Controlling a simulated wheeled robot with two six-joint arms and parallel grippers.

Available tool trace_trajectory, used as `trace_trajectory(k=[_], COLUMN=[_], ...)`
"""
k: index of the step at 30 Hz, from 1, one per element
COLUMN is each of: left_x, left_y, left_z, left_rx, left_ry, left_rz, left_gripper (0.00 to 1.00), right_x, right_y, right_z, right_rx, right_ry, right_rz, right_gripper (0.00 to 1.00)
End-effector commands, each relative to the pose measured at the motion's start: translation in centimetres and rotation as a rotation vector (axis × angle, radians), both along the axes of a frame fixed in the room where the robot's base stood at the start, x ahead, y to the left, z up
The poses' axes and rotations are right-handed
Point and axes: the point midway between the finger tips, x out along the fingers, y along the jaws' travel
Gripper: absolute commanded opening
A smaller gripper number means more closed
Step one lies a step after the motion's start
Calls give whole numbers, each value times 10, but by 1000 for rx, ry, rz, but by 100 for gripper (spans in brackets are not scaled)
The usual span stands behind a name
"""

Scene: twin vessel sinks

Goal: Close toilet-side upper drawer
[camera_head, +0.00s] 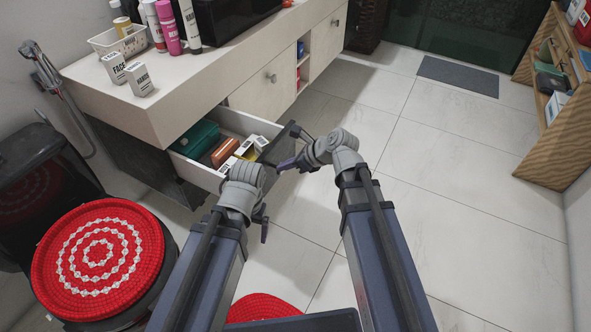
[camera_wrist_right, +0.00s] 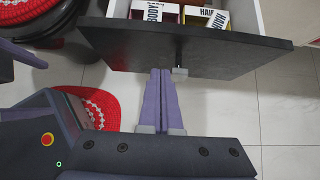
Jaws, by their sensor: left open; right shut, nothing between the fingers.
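The toilet-side upper drawer (camera_head: 197,172) stands pulled out from the vanity, with a white inside and a dark front panel (camera_wrist_right: 240,58). It holds a green case (camera_head: 196,138), an orange box (camera_head: 224,152) and several small labelled boxes. The drawer's handle (camera_wrist_right: 180,71) shows in the right wrist view. My right gripper (camera_head: 285,166) is shut and empty, its fingertips (camera_wrist_right: 160,72) at the drawer front just left of the handle in the wrist view; I cannot tell whether they touch. My left gripper (camera_head: 264,228) is open and empty, below the drawer in the head view.
The toilet with a red patterned lid cover (camera_head: 98,258) is at the left. The vanity counter (camera_head: 180,75) carries bottles, boxes and a basket (camera_head: 118,42). A red mat (camera_head: 262,307) lies in front. Tiled floor (camera_head: 450,180) is clear to the right, up to a wooden shelf (camera_head: 556,140).

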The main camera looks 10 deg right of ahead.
Motion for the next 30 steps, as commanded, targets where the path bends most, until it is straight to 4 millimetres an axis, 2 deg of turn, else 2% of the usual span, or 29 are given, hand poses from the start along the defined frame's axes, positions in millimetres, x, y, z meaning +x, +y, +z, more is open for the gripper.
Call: trace_trajectory(k=[1,3,9,25,30], left_x=[0,0,0,0,0], left_y=[0,0,0,0,0], left_z=[-10,-3,-2,-2,-2], left_rx=[-1,-1,-1,-1,-1], left_ry=[0,0,0,0,0], left_rz=[-1,-1,0,0,0], left_gripper=[92,92,92,92,92], right_x=[5,12,23,26,34], right_y=[6,15,31,35,46], right_z=[-10,-2,-2,-2,-2], right_rx=[-1,1,2,2,2], right_ry=[-1,0,1,1,1], right_rz=[3,4,2,2,4], right_gripper=[0,0,0,0,0])
